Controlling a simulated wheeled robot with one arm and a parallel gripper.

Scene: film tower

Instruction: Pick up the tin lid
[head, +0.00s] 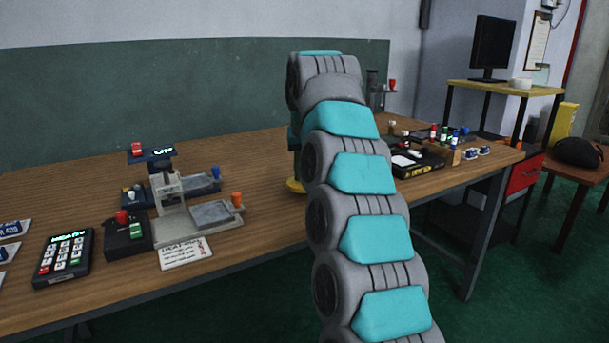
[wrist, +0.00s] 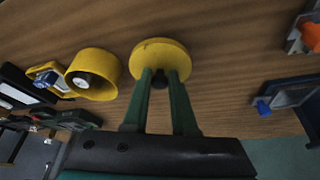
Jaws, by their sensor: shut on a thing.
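The tin lid (wrist: 150,50) is a round yellow disc with a small dark knob, ahead of my gripper in the wrist view. My gripper (wrist: 160,78) has its two green fingers closed on the dark knob. I cannot tell whether the lid touches the wooden table or is just above it. An open yellow tin (wrist: 92,74) with a pale inside lies to the left of the lid, apart from it. In the head view my arm hides the gripper and most of this area; a yellow edge (head: 294,186) shows beside the arm.
The wooden table (head: 265,215) has a press-like device (head: 170,195), a keypad (head: 64,258) and a printed card (head: 185,253) on the left. Small bottles (head: 445,133) and a black tray (head: 425,163) stand on the right. A monitor (head: 492,45) is beyond.

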